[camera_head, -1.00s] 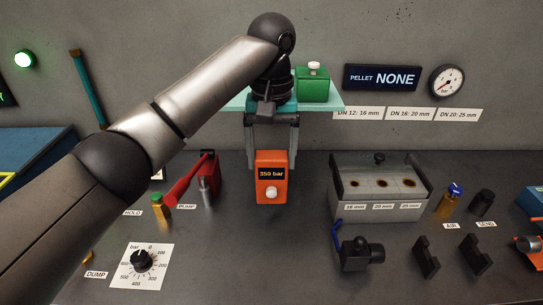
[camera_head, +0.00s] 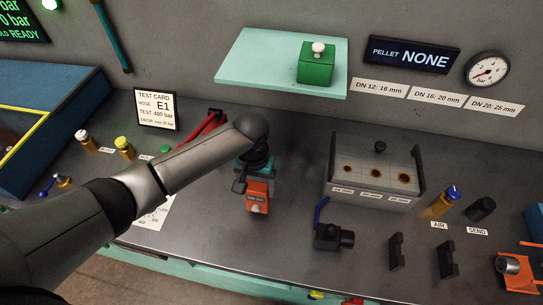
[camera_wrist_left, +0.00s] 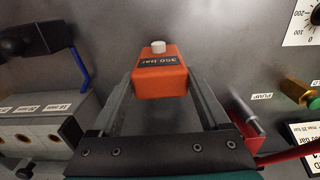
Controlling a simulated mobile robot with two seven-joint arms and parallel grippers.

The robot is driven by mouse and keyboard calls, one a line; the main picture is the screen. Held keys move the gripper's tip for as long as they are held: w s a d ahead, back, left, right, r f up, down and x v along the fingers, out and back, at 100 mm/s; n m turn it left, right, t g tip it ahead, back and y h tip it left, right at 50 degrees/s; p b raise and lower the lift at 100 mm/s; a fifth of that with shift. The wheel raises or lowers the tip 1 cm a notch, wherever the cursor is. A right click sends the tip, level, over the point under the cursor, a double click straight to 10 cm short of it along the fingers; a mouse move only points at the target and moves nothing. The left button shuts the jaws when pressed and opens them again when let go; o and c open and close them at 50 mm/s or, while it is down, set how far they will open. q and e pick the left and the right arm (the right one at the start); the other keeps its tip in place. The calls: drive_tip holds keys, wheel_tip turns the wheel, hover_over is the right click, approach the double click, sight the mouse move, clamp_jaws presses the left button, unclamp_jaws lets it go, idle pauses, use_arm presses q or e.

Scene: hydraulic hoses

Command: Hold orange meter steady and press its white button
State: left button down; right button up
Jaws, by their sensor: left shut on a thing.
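The orange meter (camera_head: 257,197) is between the fingers of my left gripper (camera_head: 257,187), which is shut on it. In the head view it appears over the middle of the bench, tilted, with its display small and its white button (camera_head: 255,209) on the lower front, facing the camera. In the left wrist view the meter (camera_wrist_left: 160,78) sits between the two grey fingers, with "350 bar" upside down on its dark display. The white button (camera_wrist_left: 158,47) sticks out at its far end, with nothing touching it. My right gripper is not in view.
A teal shelf (camera_head: 262,84) with a green block (camera_head: 316,66) is above. A grey pellet block (camera_head: 372,180) and a black valve (camera_head: 330,237) stand to the right. The red pump lever (camera_head: 212,122) is partly hidden behind my left arm. Bare bench lies right of the meter.

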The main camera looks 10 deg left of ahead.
sight(255, 196)
use_arm(q)
drive_tip(key=shift+s+a+f, duration=0.1)
drive_tip(key=shift+s+f, duration=0.15)
drive_tip(key=shift+s, duration=0.05)
drive_tip(key=shift+a+f+b, duration=0.1)
drive_tip(key=shift+f+b, duration=0.65)
drive_tip(key=shift+b, duration=0.05)
drive_tip(key=shift+f+b, duration=0.35)
drive_tip(key=shift+b, duration=0.15)
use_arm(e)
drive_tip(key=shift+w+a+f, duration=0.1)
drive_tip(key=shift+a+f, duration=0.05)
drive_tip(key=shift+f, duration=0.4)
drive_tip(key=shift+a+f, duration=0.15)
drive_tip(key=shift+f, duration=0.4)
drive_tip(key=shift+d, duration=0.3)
use_arm(q)
drive_tip(key=shift+f, duration=0.15)
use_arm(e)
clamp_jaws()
